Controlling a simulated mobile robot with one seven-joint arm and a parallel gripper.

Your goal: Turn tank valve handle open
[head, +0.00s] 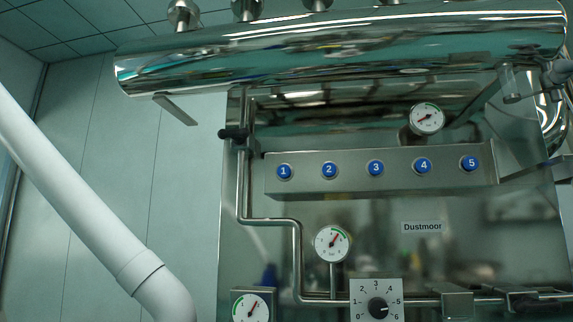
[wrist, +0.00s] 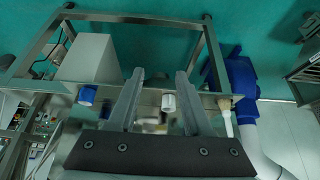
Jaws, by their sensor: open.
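In the head view a black valve handle (head: 233,133) sits on the thin steel pipe (head: 243,180) at the left of the machine, below a polished horizontal tank (head: 340,50). A flat grey lever (head: 175,109) sticks out under the tank's left end. Which of these is the tank valve handle, I cannot tell for sure. In the wrist view my gripper (wrist: 160,76) is open, its two grey fingers apart with nothing held between them. My gripper does not show in the head view, and I cannot make out the handle in the wrist view.
A panel with numbered blue buttons (head: 376,168), several round gauges (head: 331,243) and a dial (head: 376,306) face me. A thick white tube (head: 90,200) crosses the left side. In the wrist view a metal frame (wrist: 130,18) and a blue housing (wrist: 241,85) stand beyond the fingers.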

